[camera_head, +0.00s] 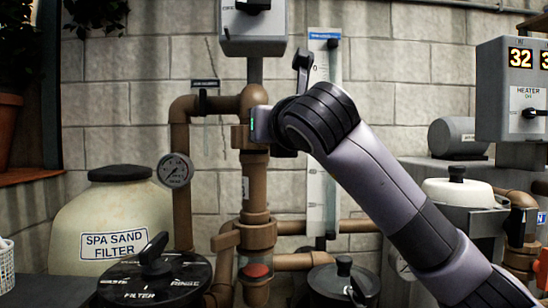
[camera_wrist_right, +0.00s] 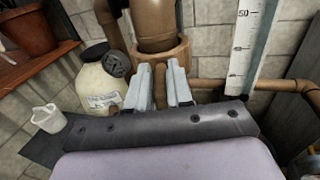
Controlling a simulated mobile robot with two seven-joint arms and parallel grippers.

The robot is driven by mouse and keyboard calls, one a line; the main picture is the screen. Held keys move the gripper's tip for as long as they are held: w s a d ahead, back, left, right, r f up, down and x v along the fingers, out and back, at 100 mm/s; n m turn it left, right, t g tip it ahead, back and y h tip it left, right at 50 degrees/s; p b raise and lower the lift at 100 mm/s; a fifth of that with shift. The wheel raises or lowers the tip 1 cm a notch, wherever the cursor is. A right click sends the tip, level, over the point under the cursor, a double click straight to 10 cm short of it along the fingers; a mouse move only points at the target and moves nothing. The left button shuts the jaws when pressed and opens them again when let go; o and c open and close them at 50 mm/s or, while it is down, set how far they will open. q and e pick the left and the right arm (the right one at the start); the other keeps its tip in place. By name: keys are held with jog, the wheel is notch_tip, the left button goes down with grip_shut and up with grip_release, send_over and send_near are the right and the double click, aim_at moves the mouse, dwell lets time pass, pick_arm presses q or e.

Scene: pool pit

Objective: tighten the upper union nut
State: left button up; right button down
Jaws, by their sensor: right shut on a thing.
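The upper union nut (camera_head: 239,137) is a brown ribbed collar on the upright brown pipe, just below the elbow. In the right wrist view the nut (camera_wrist_right: 160,50) is a wide brown ring around the pipe. My right gripper (camera_head: 258,126) comes in from the right and is shut on the nut's right side. In the wrist view its two grey fingers (camera_wrist_right: 163,75) reach the nut's near edge, with a strip of brown between them. The exact contact is partly hidden. My left gripper is not in view.
A grey switch box (camera_head: 254,30) hangs above the pipe, and a pressure gauge (camera_head: 175,170) stands left. A clear scale tube (camera_head: 322,130) is close behind my wrist. The spa sand filter (camera_head: 110,220) and black valve top (camera_head: 153,280) are lower left. The heater box (camera_head: 512,90) is right.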

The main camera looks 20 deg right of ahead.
jog(key=a+m+h, duration=0.1)
jog(key=m+h, duration=0.1)
jog(key=a+r+m+g+h+b, duration=0.1)
jog(key=a+h, duration=0.1)
jog(key=h, duration=0.1)
jog(key=a+m+h+b, duration=0.1)
jog(key=m+h, duration=0.1)
jog(key=h, duration=0.1)
jog(key=shift+w+a+r+m, duration=0.2)
jog(key=shift+w+r+m, duration=0.1)
jog(key=shift+r, duration=0.1)
jog(key=c, duration=1.4)
grip_release()
jog(key=shift+s+a, duration=0.1)
jog(key=shift+s, duration=0.1)
jog(key=o, duration=0.3)
jog(key=shift+f, duration=0.15)
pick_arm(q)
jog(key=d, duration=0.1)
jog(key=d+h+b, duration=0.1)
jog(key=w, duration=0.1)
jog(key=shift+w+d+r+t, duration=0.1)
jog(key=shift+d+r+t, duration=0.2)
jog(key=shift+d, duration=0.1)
pick_arm(e)
jog(key=v, duration=0.7)
